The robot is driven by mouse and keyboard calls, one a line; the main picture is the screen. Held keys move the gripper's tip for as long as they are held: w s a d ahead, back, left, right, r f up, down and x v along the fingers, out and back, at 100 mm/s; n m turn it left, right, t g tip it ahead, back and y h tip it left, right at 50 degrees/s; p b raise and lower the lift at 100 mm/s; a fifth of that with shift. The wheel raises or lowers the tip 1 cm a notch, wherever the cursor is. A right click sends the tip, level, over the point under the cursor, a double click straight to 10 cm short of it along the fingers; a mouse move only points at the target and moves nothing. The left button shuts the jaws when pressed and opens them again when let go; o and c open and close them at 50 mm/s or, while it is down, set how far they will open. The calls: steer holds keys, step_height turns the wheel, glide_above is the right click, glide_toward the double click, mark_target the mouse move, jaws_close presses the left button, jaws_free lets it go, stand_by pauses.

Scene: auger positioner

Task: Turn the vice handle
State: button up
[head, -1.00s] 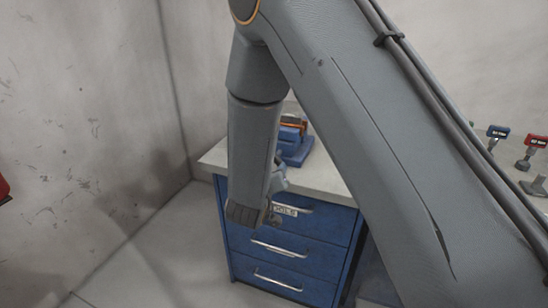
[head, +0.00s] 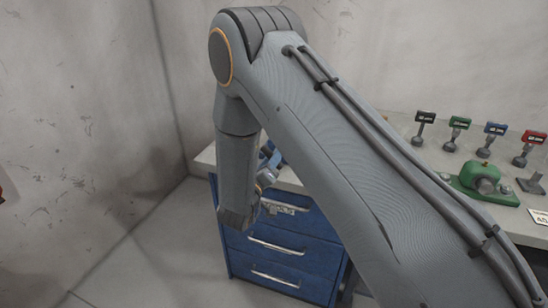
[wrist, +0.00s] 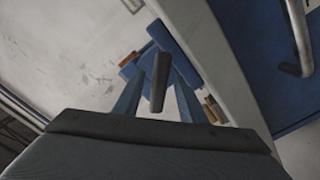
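The blue vice (wrist: 172,38) with orange-brown jaw parts shows in the wrist view, by the bench edge. A dark bar (wrist: 160,82), which looks like the vice handle, stands between my two fingers. My gripper (wrist: 158,96) is open, with one blue-grey finger on each side of the bar. I cannot tell whether either finger touches it. In the head view my arm hides most of the vice and the handle. Part of my gripper (head: 265,178) shows there beside my forearm, in front of the bench.
The bench has blue drawers (head: 292,262) with metal handles below a pale top. A green device (head: 482,178) stands on the right, with several small coloured signs on stands behind it. A bare wall (head: 85,110) closes the left side. Floor at the left is clear.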

steer(key=shift+w+d, duration=0.2)
steer(key=shift+w, duration=0.1)
jaws_close()
steer(key=m+b, duration=0.1)
steer(key=m, duration=0.3)
steer(key=shift+m+b, duration=0.3)
steer(key=shift+b, duration=0.1)
jaws_free()
